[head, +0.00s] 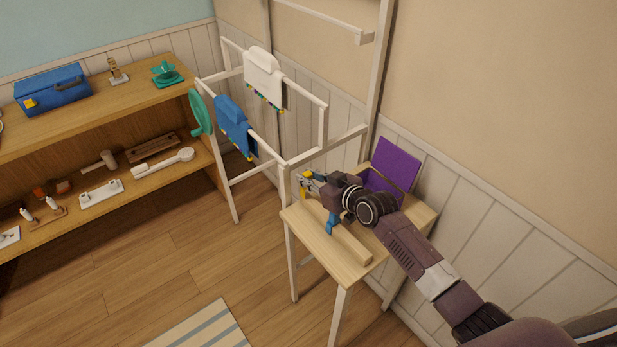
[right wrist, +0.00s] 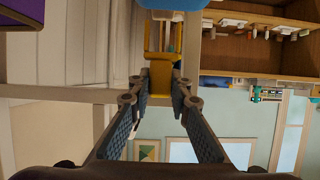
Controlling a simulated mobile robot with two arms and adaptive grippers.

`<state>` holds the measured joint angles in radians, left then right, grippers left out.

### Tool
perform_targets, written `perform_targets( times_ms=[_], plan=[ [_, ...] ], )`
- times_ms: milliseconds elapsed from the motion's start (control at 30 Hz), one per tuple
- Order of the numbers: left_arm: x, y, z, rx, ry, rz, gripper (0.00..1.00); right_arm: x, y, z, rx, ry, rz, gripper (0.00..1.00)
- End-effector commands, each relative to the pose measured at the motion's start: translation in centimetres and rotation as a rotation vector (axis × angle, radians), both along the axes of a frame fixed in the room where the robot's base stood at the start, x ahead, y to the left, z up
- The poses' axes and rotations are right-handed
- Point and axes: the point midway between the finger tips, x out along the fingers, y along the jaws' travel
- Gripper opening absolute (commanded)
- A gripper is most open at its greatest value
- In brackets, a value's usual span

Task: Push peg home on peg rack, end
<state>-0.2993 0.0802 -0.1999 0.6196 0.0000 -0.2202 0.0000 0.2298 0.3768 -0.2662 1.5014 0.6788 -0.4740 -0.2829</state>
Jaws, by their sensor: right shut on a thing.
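My right gripper (head: 312,182) reaches over the small wooden table. It is shut on a yellow piece (head: 304,188), which may be the peg. In the right wrist view the yellow piece (right wrist: 161,76) sits between the two fingertips (right wrist: 160,88). A blue part (right wrist: 172,4) shows beyond it at the top edge. In the head view a blue piece (head: 331,224) stands by the wooden bar (head: 351,246) on the table, below my gripper. This bar may be the peg rack; my arm hides part of it. I cannot tell how deep any peg sits. My left gripper is not in view.
A purple box with raised lid (head: 397,163) stands at the table's back, behind my arm. A white drying frame (head: 284,160) with blue (head: 232,122) and white cloths stands close to the left. A wooden shelf unit (head: 100,108) is further left.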

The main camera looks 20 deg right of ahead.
Motion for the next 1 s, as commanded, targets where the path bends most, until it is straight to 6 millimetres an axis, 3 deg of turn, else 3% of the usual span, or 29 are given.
perform_targets(
  times_ms=[1000],
  plan=[
    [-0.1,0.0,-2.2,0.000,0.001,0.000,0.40,0.0,0.0,-2.6,0.000,0.000,0.000,0.01]
  ],
)
